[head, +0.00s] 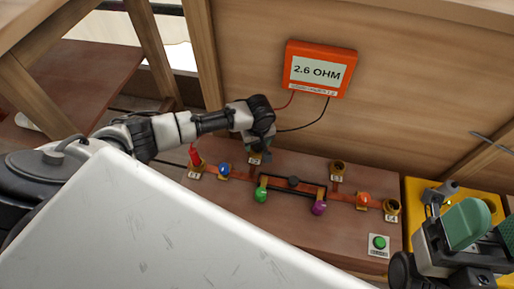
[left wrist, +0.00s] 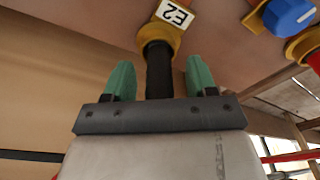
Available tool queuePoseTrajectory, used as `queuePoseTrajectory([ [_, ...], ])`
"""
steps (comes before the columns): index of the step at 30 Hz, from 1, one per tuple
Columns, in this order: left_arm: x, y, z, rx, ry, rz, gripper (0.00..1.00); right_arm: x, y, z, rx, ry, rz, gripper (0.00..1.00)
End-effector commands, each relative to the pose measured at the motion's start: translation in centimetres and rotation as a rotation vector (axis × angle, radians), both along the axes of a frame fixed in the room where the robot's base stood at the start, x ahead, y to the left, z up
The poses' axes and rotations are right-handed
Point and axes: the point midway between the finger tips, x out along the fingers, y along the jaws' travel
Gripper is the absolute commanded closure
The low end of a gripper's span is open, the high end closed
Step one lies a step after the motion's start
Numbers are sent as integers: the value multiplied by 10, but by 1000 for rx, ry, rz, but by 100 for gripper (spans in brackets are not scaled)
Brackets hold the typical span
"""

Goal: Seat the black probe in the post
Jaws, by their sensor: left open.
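The black probe (left wrist: 159,75) is in the left wrist view, its far end at the brass post (left wrist: 162,34) labelled E2. Its tip is hidden, so I cannot tell how deep it sits. My left gripper (left wrist: 160,68) is open, with a green finger on each side of the probe and a gap to each. In the head view my left gripper (head: 262,143) is over the E2 post (head: 255,158) and hides most of the probe. My right gripper (head: 466,225) is at the lower right, away from the posts; its jaw opening is unclear.
An orange meter (head: 319,69) reading 2.6 OHM is on the back panel, with red and black leads. A red probe (head: 195,156) stands in the left post. The board (head: 320,235) also carries coloured knobs, other brass posts and a green button (head: 379,242).

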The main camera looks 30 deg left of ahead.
Motion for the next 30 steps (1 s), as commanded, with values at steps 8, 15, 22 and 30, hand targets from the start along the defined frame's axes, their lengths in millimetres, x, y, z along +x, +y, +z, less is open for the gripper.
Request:
queuePoseTrajectory([
  [8, 0, 0, 0, 0, 0, 0, 54, 0, 0, 1, 0, -1, 0, 40],
  [15, 0, 0, 0, 0, 0, 0, 91, 0, 0, 1, 0, 0, 0, 40],
  [22, 0, 0, 1, 0, 0, 0, 100, 0, 0, 0, 0, 0, 0, 40],
  [30, 0, 0, 13, 0, 0, 0, 100, 8, 1, 7, -18, 54, -4, 40],
])
